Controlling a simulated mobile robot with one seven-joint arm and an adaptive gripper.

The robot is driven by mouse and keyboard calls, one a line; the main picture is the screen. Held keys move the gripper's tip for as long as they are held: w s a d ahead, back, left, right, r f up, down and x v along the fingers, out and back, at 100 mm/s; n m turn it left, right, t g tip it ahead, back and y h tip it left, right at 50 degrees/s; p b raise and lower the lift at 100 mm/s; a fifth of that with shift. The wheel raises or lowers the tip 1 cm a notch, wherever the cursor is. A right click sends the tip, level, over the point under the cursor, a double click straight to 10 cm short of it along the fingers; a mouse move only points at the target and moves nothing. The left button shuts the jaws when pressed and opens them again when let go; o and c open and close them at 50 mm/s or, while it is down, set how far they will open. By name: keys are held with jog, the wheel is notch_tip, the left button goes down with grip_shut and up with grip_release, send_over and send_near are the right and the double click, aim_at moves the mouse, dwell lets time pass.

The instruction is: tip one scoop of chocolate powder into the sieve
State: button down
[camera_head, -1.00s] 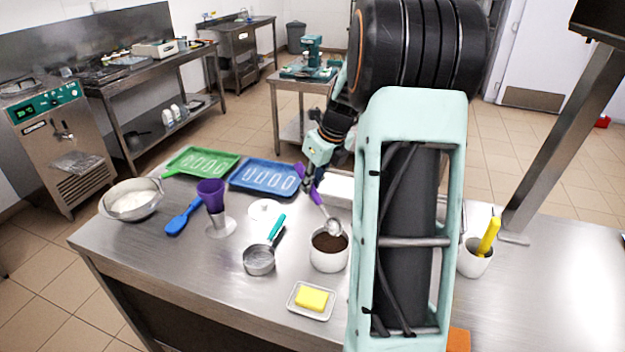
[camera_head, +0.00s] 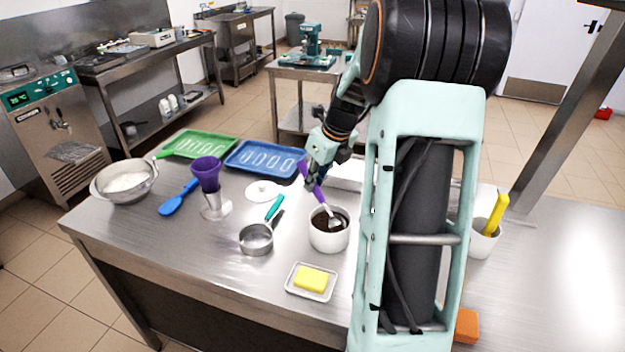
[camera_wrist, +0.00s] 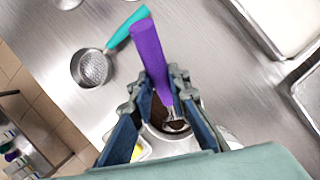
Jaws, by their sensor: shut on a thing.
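My gripper (camera_head: 312,178) is shut on the purple handle of a scoop (camera_head: 318,194). In the wrist view the purple handle (camera_wrist: 149,52) stands up between the fingers (camera_wrist: 163,100). The scoop's metal bowl (camera_head: 335,222) is at the mouth of a white pot (camera_head: 328,240) of dark brown chocolate powder (camera_head: 322,218). The powder also shows in the wrist view (camera_wrist: 158,131), partly hidden by the fingers. The sieve (camera_head: 256,240), with a metal mesh and teal handle, lies on the table left of the pot. It also shows in the wrist view (camera_wrist: 90,68).
A butter dish (camera_head: 311,282) stands in front of the pot. A purple funnel in a clear cup (camera_head: 207,175), a white lid (camera_head: 264,191), a blue spatula (camera_head: 178,198) and a white-filled bowl (camera_head: 125,181) stand left. Blue (camera_head: 262,170) and green trays (camera_head: 198,145) lie behind. Bare table lies around the sieve.

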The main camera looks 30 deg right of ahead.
aim_at(304, 165)
jog(key=shift+s+d+b, duration=0.15)
jog(key=shift+s+b, duration=0.15)
jog(key=shift+s, duration=0.7)
jog(key=shift+w+r+p, duration=0.15)
jog(key=shift+r+p, duration=0.05)
jog(key=shift+p, duration=0.4)
jog(key=w+f+g+p, duration=0.1)
jog(key=p, duration=0.2)
jog(key=w+f+g+p, duration=0.1)
jog(key=p, duration=0.2)
jog(key=shift+a+f+g+h, duration=0.1)
jog(key=shift+a+g+h, duration=0.2)
jog(key=shift+w+r+p, duration=0.2)
jog(key=shift+r+p, duration=0.05)
jog(key=shift+r, duration=0.85)
jog(key=shift+w+r+p, duration=0.2)
jog(key=shift+r, duration=0.85)
jog(key=shift+w+a+f+g, duration=0.15)
jog(key=shift+w+a+g, duration=0.05)
jog(key=shift+w+g, duration=0.6)
jog(key=shift+w+a+g+h, duration=0.1)
jog(key=shift+w+g+h, duration=0.4)
jog(key=shift+g, duration=0.7)
jog(key=shift+a, duration=0.1)
